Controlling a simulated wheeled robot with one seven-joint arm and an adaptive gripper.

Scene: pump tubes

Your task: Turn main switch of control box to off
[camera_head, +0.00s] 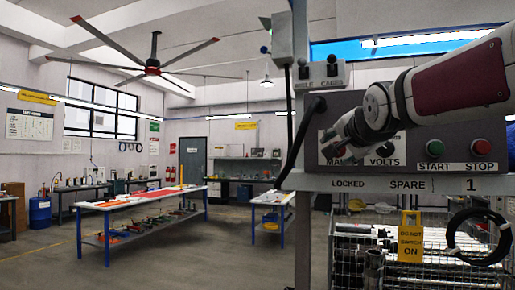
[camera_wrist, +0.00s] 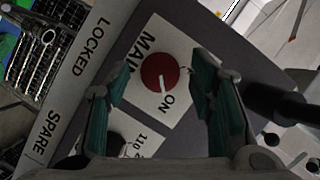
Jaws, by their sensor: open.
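The control box (camera_head: 455,115) is a grey panel at the right of the head view. Its main switch (camera_wrist: 160,73) is a round red knob on a white plate in the wrist view. The knob's white mark points toward the word ON, and part of the word MAIN shows beside it. My gripper (camera_wrist: 156,80) is open, with one green-padded finger on either side of the knob in the picture. I cannot tell whether the fingers touch it. In the head view my gripper (camera_head: 350,132) is in front of the panel's left part and hides the switch.
A green START button (camera_head: 433,147) and a red STOP button (camera_head: 482,147) are on the panel's right. A dark cable (camera_head: 296,150) runs down the box's left side. Below is a wire cage (camera_head: 350,255) with a yellow tag (camera_head: 411,243) and a black hose loop (camera_head: 453,235).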

